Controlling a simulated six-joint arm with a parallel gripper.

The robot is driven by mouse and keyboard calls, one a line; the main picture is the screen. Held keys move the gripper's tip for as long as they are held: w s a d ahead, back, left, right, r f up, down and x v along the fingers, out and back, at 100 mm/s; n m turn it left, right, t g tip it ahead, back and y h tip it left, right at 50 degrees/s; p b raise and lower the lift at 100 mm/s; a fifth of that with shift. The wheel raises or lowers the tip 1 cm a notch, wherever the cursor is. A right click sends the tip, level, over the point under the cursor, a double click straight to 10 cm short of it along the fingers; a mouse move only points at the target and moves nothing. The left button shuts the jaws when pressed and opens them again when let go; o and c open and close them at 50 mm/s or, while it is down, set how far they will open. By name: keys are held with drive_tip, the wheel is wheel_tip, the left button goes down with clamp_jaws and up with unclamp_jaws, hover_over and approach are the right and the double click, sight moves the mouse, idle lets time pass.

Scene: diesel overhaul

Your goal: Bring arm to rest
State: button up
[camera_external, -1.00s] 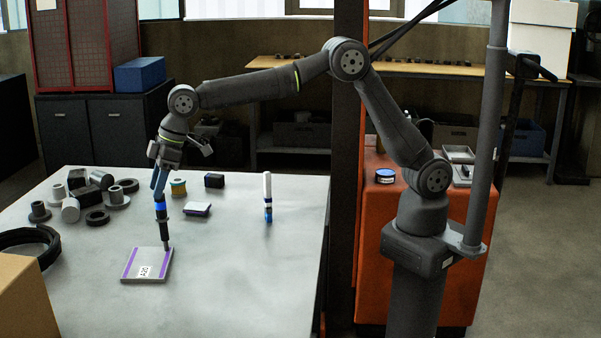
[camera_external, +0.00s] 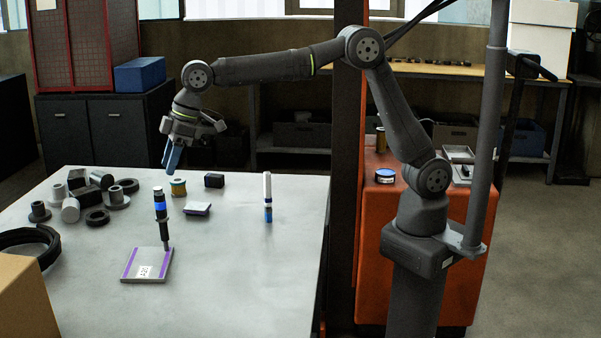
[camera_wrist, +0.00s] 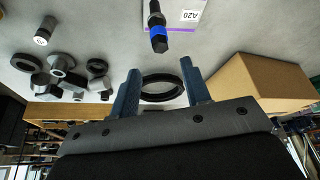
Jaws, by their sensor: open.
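My gripper (camera_external: 172,158) is raised above the far part of the grey table (camera_external: 235,290), with blue fingers pointing down. In the wrist view its two fingers (camera_wrist: 160,92) are spread apart with nothing held between them. A dark injector-like part with a blue band (camera_external: 160,212) stands upright on the right edge of a flat tray with purple strips and an A20 label (camera_external: 146,265). The same part (camera_wrist: 156,28) shows in the wrist view, apart from the fingers.
Several grey and black metal parts (camera_external: 72,210) lie at the table's left. A black ring (camera_external: 47,236) and a cardboard box (camera_external: 22,300) are nearby. A white-and-blue marker-like tube (camera_external: 267,198) stands at the right. The table's front middle is clear.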

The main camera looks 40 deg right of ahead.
sight(159, 194)
drive_tip(key=x, duration=0.9)
drive_tip(key=shift+a+f, duration=0.2)
drive_tip(key=shift+a, duration=0.05)
wheel_tip(159, 194, up, 4)
drive_tip(key=shift+f, duration=0.15)
drive_tip(key=w+d+r, duration=0.7)
drive_tip(key=d, duration=0.2)
drive_tip(key=w+d+f+n, duration=0.1)
drive_tip(key=w+d, duration=0.4)
drive_tip(key=w, duration=0.8)
drive_tip(key=s+a+f, duration=0.3)
drive_tip(key=a+f, duration=0.7)
drive_tip(key=shift+s+a+f+n+g, duration=0.2)
drive_tip(key=shift+s+n+g, duration=0.1)
drive_tip(key=shift+s, duration=0.1)
